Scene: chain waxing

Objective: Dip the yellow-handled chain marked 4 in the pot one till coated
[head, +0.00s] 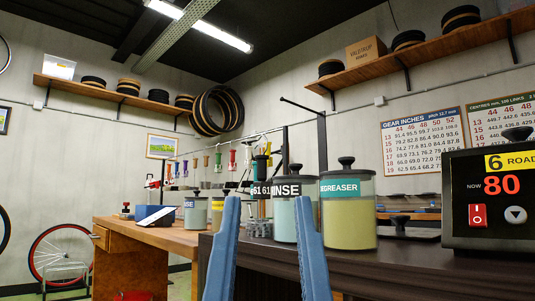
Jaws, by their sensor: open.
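My gripper (267,203) shows as two blue fingers at the bottom centre. They stand apart, with nothing clearly held between them. Several coloured handles hang in a row from a rail beyond the benches, among them a red one (232,157). Some look yellowish, but they are small and no number on them can be read, so I cannot tell which is the chain marked 4. A dark heater unit (495,205) at the right edge has a lid knob on top and a panel reading "6 ROAD" and "NOW 80". No pot marked one can be made out.
A degreaser jar (347,212) and a rinse jar (284,219) stand on the dark bench (390,262), close beyond my fingers. Smaller jars stand on the wooden bench (130,231) to the left. A dark post (322,140) rises behind the jars. A bicycle wheel leans at far left.

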